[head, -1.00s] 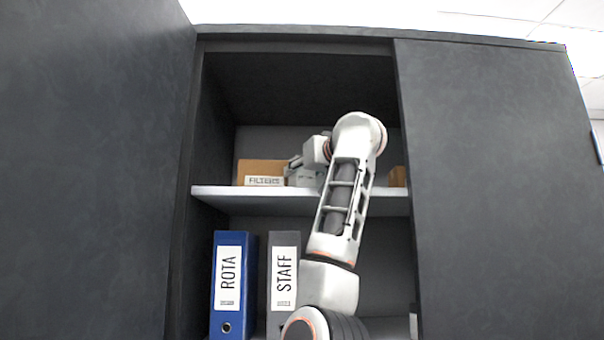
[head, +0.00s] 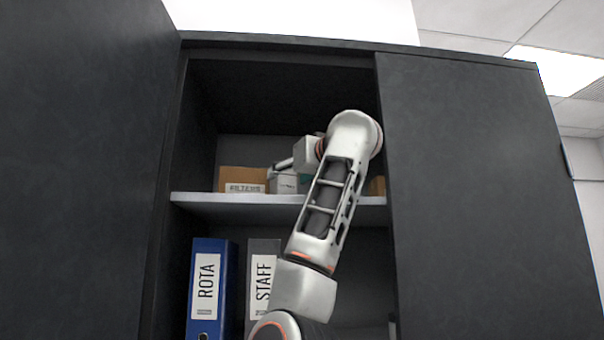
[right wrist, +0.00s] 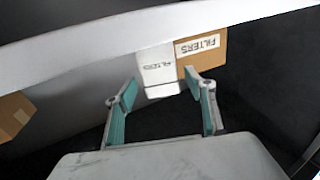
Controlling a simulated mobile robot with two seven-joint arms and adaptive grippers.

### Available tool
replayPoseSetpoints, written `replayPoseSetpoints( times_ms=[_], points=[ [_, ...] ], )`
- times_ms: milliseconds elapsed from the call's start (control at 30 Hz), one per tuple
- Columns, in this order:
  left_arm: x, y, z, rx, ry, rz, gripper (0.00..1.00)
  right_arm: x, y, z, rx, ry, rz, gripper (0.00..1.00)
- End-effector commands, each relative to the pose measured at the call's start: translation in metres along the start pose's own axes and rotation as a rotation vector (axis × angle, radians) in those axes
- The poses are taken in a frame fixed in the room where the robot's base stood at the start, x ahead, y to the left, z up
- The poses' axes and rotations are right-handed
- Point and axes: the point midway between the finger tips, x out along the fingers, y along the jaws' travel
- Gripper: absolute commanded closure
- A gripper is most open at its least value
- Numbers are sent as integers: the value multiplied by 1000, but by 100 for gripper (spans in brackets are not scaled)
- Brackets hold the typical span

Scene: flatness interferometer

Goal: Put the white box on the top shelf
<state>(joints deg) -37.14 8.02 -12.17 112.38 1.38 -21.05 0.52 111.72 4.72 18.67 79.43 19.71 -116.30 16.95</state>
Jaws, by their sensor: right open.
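The white box (head: 284,185) stands on the white top shelf (head: 240,206), beside the brown FILTERS box. In the right wrist view the white box (right wrist: 157,70) appears upside down with a small dark label. My right gripper (right wrist: 160,88) is open, its teal-padded fingers spread to either side of the box's near end, with visible gaps. In the head view my right gripper (head: 294,170) is at the box, partly hidden behind my wrist. How far the fingers overlap the box is hard to tell. My left gripper is not in view.
The brown FILTERS box (head: 243,179) is directly left of the white box. Another brown box (head: 377,186) is at the shelf's right end. ROTA (head: 207,290) and STAFF (head: 262,280) binders stand below. Dark cabinet panels (head: 470,190) flank the opening.

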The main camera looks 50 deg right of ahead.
Motion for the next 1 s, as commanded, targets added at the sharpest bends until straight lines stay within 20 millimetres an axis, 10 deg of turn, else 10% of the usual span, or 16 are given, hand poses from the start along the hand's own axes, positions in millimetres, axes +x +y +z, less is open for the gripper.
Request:
replayPoseSetpoints(
  times_ms=[400, 1000],
  points=[
    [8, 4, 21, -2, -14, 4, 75, -70, -1, 0, 1, 2, -2, 46],
    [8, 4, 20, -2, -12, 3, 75, -77, 0, 0, 0, 0, -1, 46]
  ],
)
